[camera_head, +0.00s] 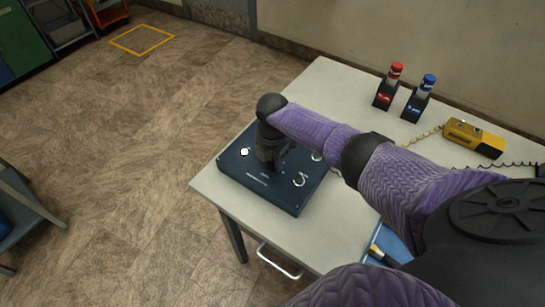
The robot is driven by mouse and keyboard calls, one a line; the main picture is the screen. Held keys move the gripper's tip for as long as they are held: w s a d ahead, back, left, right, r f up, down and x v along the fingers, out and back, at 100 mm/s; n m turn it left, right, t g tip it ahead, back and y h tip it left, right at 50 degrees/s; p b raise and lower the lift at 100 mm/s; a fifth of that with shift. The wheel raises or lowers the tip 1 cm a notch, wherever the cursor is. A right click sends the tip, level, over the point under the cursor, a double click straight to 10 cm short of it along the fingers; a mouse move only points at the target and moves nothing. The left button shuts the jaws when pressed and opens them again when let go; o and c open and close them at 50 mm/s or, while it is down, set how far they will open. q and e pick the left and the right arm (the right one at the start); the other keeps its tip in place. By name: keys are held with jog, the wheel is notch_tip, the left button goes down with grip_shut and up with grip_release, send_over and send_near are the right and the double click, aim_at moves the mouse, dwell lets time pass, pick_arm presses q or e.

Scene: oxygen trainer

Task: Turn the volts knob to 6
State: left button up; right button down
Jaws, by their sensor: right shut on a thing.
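A dark blue control panel box (285,199) lies on the near left part of the white table. A white knob (245,152) shows at its left, and two more knobs or dials (299,180) show at its right. Their labels and markings are too small to read. My right gripper (268,163) points down onto the middle of the panel and is shut on a knob there. That knob and its pointer are hidden by the gripper, so I cannot tell its setting or whether it is the volts knob. My left gripper is out of view.
A yellow device (474,137) with a coiled cord lies at the right. A drawer handle (278,262) sticks out in front.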

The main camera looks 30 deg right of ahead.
aim_at(272, 162)
jog(key=shift+n, duration=0.6)
jog(key=shift+c, duration=1.4)
grip_release()
jog(key=shift+r, duration=0.1)
notch_tip(272, 162, up, 9)
jog(key=p, duration=0.3)
jog(key=shift+p, duration=0.3)
jog(key=shift+r, duration=0.4)
